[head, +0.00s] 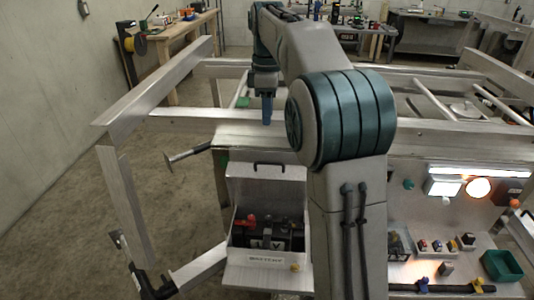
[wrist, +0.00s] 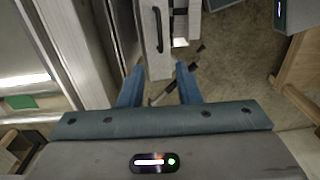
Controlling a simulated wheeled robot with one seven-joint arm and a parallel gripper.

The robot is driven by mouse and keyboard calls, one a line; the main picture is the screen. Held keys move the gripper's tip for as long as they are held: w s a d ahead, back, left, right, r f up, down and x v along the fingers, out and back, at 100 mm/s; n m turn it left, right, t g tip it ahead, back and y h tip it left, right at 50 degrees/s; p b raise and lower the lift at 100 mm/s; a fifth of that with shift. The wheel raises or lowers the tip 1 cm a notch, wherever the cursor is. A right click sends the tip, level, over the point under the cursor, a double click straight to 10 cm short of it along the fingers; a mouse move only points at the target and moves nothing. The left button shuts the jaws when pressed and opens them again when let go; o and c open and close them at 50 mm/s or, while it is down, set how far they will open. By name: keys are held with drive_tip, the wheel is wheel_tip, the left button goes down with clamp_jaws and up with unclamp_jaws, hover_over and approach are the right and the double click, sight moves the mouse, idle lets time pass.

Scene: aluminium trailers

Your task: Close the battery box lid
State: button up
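The battery box (head: 240,262) is a pale metal box at the front of the trailer, with a label on its front. Its lid (head: 262,192) stands up, open, at the back of the box, with a black handle (head: 268,164) on its top edge. A dark battery (head: 268,234) with a red terminal cover shows inside. My gripper (head: 267,110) points down above and behind the lid, apart from it. In the wrist view, its blue fingers (wrist: 158,84) are spread with nothing between them. A pale panel with a black handle (wrist: 157,28), apparently the lid, lies beyond the fingertips.
Aluminium trailer rails (head: 180,118) surround the area behind and left of the box. A lever (head: 187,152) juts out left of the lid. A lit panel (head: 460,187) and a bench with small parts stand at right. The concrete floor at left is mostly clear.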

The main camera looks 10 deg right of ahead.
drive_tip(key=f, duration=1.3)
drive_tip(key=shift+s+f, duration=0.25)
drive_tip(key=shift+f, duration=0.05)
drive_tip(key=shift+a, duration=0.1)
clamp_jaws()
